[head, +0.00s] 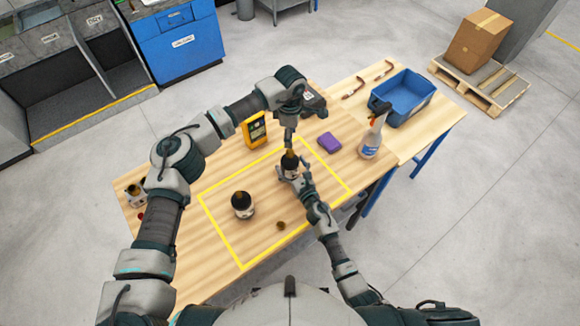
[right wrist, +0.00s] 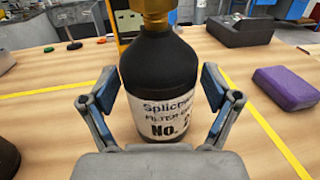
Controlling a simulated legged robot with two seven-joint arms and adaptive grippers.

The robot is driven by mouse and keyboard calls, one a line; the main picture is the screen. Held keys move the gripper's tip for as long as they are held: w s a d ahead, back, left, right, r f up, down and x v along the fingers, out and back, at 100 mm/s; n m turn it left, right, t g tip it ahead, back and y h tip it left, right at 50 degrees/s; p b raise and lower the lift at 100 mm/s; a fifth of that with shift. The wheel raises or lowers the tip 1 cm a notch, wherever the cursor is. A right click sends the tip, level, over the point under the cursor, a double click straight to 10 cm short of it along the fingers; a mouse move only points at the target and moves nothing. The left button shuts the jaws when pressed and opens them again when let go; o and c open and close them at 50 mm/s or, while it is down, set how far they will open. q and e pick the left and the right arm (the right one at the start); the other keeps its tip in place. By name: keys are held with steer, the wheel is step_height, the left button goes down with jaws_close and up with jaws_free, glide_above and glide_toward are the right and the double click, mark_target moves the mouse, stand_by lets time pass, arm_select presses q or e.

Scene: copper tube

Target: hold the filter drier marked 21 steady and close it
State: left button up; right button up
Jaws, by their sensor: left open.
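A black filter drier (head: 291,167) with a brass top stands upright inside the yellow outline. In the right wrist view the drier (right wrist: 160,85) shows a white label reading "No. 2", its last part turned out of sight. My left gripper (head: 289,144) is open, pointing down just above the brass top (right wrist: 157,12). A second dark drier (head: 242,204) stands to the left. A small brown-brass piece (head: 281,225) lies near the front.
A yellow device (head: 255,130) stands behind the outline. A purple block (head: 329,142) and a spray bottle (head: 372,138) are to the right. A blue bin (head: 405,95) stands at the back right. The table between the second drier and the front line is mostly clear.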

mark_target(290, 150)
jaws_close()
arm_select(q)
steer(key=n, duration=0.4)
steer(key=shift+n, duration=0.4)
steer(key=n, duration=1.7)
steer(key=shift+n, duration=0.4)
steer(key=shift+f, duration=0.1)
steer(key=shift+f, duration=3.9)
